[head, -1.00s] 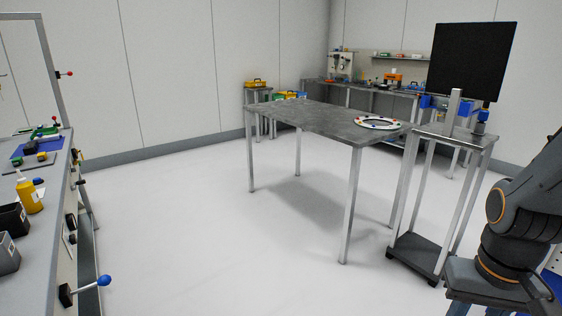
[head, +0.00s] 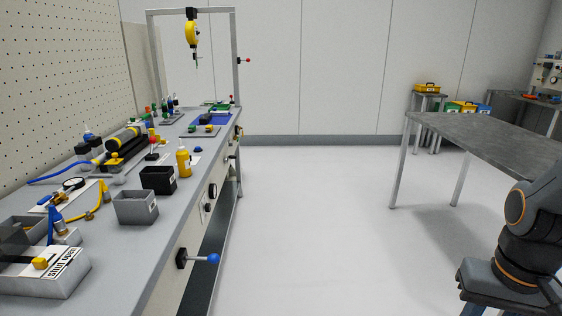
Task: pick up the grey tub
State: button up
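A small grey tub (head: 136,207) stands upright on the long grey workbench (head: 187,216) at the left, near its front edge. Another grey container (head: 24,230) shows farther left, partly hidden by other items. My arm shows at the lower right, well away from the bench, with clear floor between. My gripper is out of view.
A yellow bottle (head: 184,163) stands behind the tubs. A lever with a blue knob (head: 213,258) sticks out from the bench front. A grey table (head: 490,142) stands at the right. The floor (head: 310,220) between bench and table is free.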

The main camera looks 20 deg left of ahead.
aim_at(135, 207)
jog(key=u, duration=0.95)
jog(key=i, duration=0.85)
jog(key=u, duration=0.8)
jog(key=i, duration=0.6)
